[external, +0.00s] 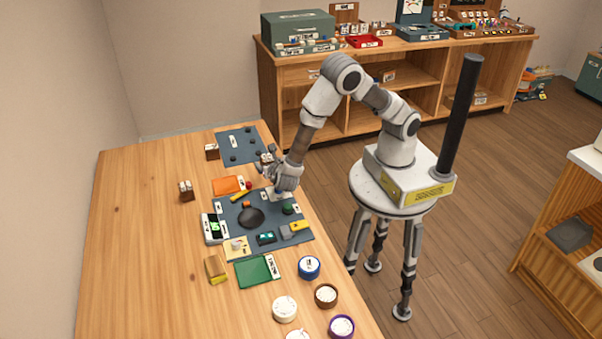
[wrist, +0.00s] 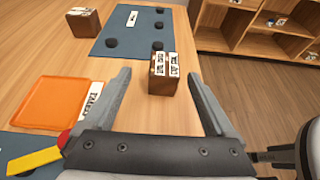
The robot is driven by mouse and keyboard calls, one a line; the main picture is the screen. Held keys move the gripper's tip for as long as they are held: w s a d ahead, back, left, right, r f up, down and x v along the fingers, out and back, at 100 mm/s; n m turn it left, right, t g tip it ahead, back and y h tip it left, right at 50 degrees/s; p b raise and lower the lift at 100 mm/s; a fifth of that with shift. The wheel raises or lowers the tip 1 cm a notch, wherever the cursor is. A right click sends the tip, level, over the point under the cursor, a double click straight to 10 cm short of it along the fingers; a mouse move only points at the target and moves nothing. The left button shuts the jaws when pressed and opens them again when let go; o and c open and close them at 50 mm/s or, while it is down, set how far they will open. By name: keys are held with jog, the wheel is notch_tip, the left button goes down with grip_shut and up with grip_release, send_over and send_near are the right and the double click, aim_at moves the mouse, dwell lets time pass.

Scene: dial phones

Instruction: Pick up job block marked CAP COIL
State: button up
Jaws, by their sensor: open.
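A brown wooden block (wrist: 160,84) with white labels on its top stands on the table, between and slightly beyond my fingertips. Its lettering is too small to read surely as CAP COIL. It also shows in the external view (external: 266,158), partly hidden by my gripper. My gripper (wrist: 157,78) is open and empty, with one finger on each side of the block and a gap to both. In the external view my gripper (external: 274,170) is low over the table's right edge. A second labelled block (wrist: 82,24) stands farther left, and a third block (external: 186,192) nearer the wall.
A blue-grey mat (wrist: 118,28) with black round pieces lies behind the block. An orange tray (wrist: 48,102) and a yellow-and-red tool (wrist: 36,160) lie left of my gripper. A mat (external: 228,228) with phone parts lies nearer. The table's left part is clear.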

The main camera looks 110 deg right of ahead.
aim_at(267, 161)
jog(key=x, duration=0.4)
jog(key=shift+d+f, duration=0.1)
jog(key=shift+d, duration=0.05)
jog(key=x, duration=0.3)
jog(key=b+x, duration=0.1)
jog(key=x, duration=0.1)
jog(key=shift+s, duration=0.3)
grip_shut()
